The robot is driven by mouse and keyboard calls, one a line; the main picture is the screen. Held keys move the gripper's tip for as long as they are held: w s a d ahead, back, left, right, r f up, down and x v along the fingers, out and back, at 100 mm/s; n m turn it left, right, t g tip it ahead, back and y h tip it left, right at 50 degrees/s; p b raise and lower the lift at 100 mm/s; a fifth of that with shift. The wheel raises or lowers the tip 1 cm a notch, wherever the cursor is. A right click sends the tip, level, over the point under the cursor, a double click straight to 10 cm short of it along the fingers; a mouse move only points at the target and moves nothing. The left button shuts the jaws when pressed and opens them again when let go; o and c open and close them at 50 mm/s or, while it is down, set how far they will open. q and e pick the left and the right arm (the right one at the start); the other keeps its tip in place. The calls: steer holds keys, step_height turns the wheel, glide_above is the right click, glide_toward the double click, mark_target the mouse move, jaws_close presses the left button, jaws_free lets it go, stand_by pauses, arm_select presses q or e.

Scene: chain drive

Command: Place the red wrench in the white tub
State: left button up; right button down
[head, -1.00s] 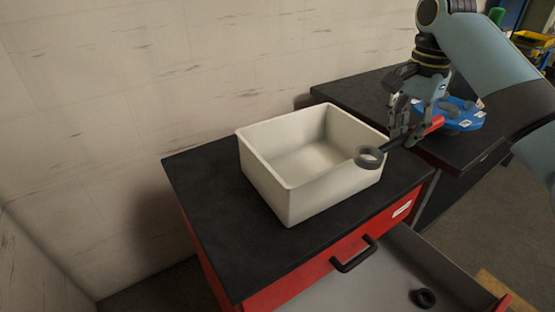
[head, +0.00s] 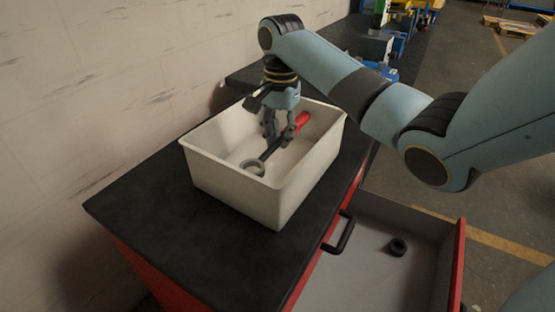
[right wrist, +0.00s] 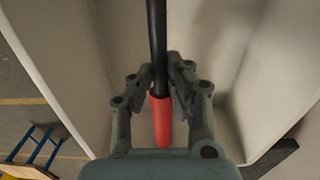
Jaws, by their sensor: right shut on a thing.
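The white tub (head: 232,192) stands on the black top of a red cabinet in the head view. The red wrench (head: 303,120) has a red handle end, a dark shaft and a grey ring head (head: 253,167). It lies within the tub's outline, inside its walls; I cannot tell whether it touches the floor. My right gripper (head: 278,141) reaches down into the tub and is shut on the wrench. In the right wrist view the fingers (right wrist: 161,90) close around it where the dark shaft meets the red handle (right wrist: 161,120). My left gripper is not in view.
The black cabinet top (head: 150,205) is clear left of the tub. An open drawer (head: 370,270) below holds a small black ring (head: 397,247). A pale wall stands behind. Another dark bench with coloured items extends to the back right.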

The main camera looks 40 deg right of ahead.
mark_target(280, 171)
step_height(280, 171, down, 3)
steer(key=shift+f, duration=0.15)
step_height(280, 171, down, 4)
steer(key=shift+r+b, duration=0.1)
steer(key=shift+b, duration=0.2)
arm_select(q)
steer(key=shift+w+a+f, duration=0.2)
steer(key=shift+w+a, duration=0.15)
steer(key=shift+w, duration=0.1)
arm_select(e)
steer(key=c, duration=1.3)
jaws_free()
steer(key=shift+s, duration=0.1)
steer(key=shift+c, duration=0.2)
arm_select(q)
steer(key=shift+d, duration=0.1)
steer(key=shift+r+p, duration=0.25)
steer(key=shift+p, duration=0.05)
arm_select(e)
step_height(280, 171, up, 12)
steer(key=shift+d+r, duration=0.1)
